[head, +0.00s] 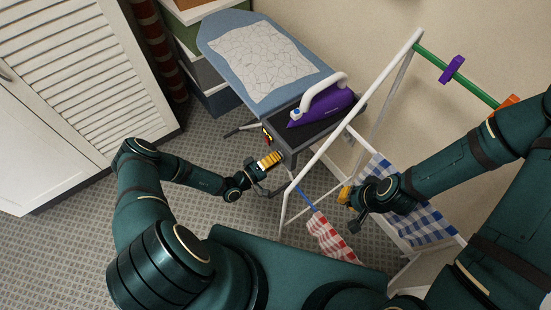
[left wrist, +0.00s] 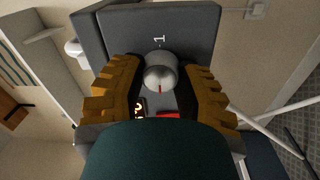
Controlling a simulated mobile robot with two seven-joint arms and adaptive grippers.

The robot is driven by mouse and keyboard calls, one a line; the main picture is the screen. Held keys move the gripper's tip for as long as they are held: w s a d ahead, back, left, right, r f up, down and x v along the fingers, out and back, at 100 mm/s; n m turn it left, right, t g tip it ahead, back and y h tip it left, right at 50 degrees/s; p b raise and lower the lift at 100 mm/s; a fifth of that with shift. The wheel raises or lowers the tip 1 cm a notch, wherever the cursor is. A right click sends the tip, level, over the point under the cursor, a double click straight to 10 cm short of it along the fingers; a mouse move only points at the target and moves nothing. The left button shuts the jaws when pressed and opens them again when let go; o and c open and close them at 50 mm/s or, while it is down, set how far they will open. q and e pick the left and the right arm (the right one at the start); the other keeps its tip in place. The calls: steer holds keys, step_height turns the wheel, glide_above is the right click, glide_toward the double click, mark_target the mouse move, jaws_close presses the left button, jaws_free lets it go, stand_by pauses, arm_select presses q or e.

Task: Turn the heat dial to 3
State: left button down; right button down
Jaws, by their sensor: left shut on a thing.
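The heat dial (left wrist: 160,72) is a round silver knob on the dark grey front of the iron's stand (head: 290,142). It sits between the two orange-padded fingers of my left gripper (left wrist: 161,84), which is shut on it. A red mark on the knob points down in the left wrist view, away from a white number 1 on the panel above it. A glowing orange figure (left wrist: 138,107) shows below and left, partly hidden and not readable. In the head view my left gripper (head: 274,172) is at the stand's front and the dial is hidden. My right gripper (head: 350,205) is beside the drying rack.
A purple and white iron (head: 325,104) rests on the stand, beside the blue ironing board (head: 222,30). A white drying rack (head: 352,117) with checked cloths stands close to the right. A white louvred cabinet (head: 75,85) is at the left, with open floor before it.

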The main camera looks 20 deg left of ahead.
arm_select(q)
steer(key=c, duration=0.5)
jaws_free()
steer(key=shift+c, duration=0.2)
steer(key=v, duration=1.2)
